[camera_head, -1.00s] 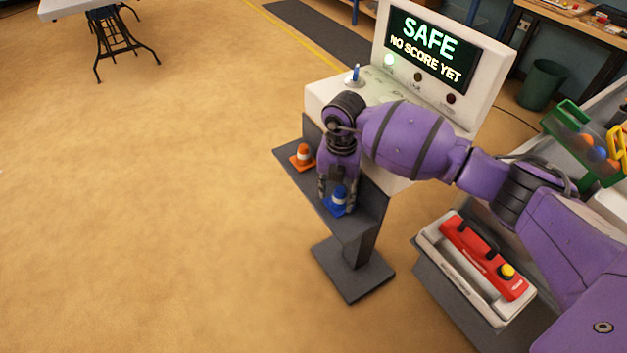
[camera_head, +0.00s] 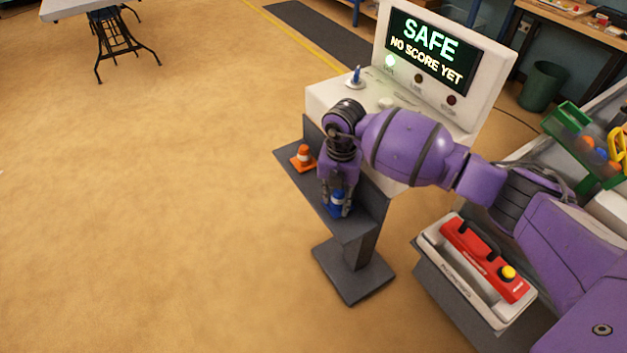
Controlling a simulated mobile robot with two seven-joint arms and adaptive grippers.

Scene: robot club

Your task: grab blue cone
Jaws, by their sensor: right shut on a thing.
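The blue cone (camera_head: 337,204) with a pale band stands on the grey shelf (camera_head: 352,229) in front of the white console. My right gripper (camera_head: 337,207) points down over it and is shut on it, with a finger on each side. The fingers and palm hide the cone's top and parts of its sides. I cannot tell whether its base is clear of the shelf. My left gripper is not in view.
An orange cone (camera_head: 303,158) stands on the same shelf, left of and behind my gripper. The white console (camera_head: 338,100) with a screen rises behind. A red device (camera_head: 484,258) in a white tray sits at lower right.

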